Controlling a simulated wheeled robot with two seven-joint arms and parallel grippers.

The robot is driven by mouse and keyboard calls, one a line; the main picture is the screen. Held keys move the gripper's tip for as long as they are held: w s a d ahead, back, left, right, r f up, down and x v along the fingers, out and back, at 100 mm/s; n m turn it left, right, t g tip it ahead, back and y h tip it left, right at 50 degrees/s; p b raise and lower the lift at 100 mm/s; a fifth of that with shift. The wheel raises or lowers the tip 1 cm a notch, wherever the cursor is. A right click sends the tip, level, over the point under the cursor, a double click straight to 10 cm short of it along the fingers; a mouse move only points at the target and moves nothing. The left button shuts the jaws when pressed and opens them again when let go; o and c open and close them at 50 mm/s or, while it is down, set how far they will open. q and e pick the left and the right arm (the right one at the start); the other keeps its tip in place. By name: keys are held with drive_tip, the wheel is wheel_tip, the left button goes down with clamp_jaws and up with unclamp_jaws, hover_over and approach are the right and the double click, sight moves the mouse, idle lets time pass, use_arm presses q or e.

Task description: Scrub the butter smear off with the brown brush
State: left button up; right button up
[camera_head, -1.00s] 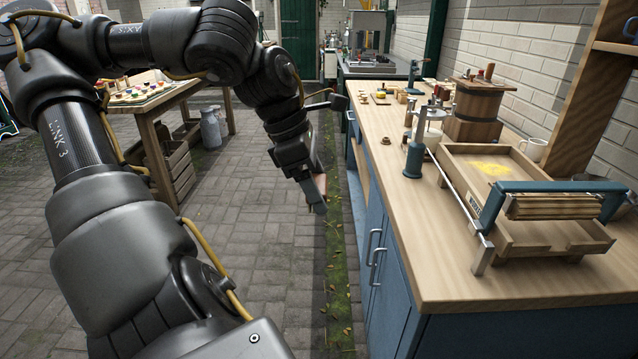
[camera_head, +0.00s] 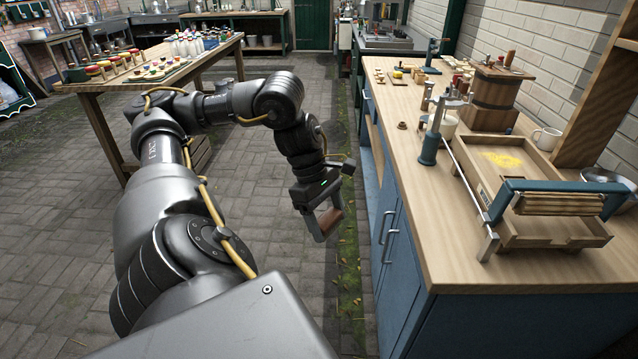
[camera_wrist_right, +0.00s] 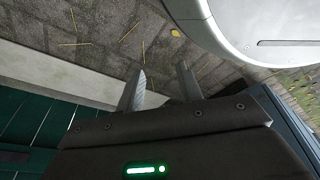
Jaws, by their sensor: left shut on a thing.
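The butter smear is a yellow patch (camera_head: 503,160) on the floor of a shallow wooden tray (camera_head: 467,166) on the bench at the right. My left gripper (camera_head: 326,227) hangs over the paved aisle, left of the bench and well away from the smear. It is shut on a brown thing (camera_head: 331,219), which looks like the brown brush; the fingers hide part of it. My right gripper (camera_wrist_right: 162,85) shows only in the right wrist view, with its two fingers apart and nothing between them.
A blue-ended wooden roller (camera_head: 558,204) spans the tray's near end. A blue post (camera_head: 430,145) stands at its left, with a wooden churn (camera_head: 492,98) and a white mug (camera_head: 546,138) behind. The bench's front left corner is clear. A table (camera_head: 95,86) with colourful items stands across the aisle.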

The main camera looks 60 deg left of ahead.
use_arm(q)
drive_tip(key=w+d+r+m+g+p, duration=0.1)
drive_tip(key=w+d+r+m+p, duration=0.2)
drive_tip(key=d+p, duration=0.4)
drive_tip(key=w+d+r+m+g+p, duration=0.2)
drive_tip(key=d+m+p, duration=0.2)
drive_tip(key=d, duration=0.4)
drive_tip(key=w+d+r+m+p, duration=0.2)
drive_tip(key=w+d+r+p, duration=0.1)
drive_tip(key=r, duration=0.3)
drive_tip(key=w+d+r+m+g+p, duration=0.1)
drive_tip(key=w+d+r+m+p, duration=0.2)
drive_tip(key=r+p, duration=0.3)
drive_tip(key=shift+d+r+y, duration=0.2)
drive_tip(key=shift+r+y, duration=0.1)
drive_tip(key=shift+r, duration=0.4)
use_arm(e)
drive_tip(key=s+d+r+g, duration=0.1)
drive_tip(key=s+d+r, duration=0.1)
drive_tip(key=s+r, duration=0.9)
wheel_tip(320, 180, up, 3)
drive_tip(key=shift+d+r+g, duration=0.1)
drive_tip(key=shift+d+g, duration=0.05)
drive_tip(key=shift+g, duration=0.25)
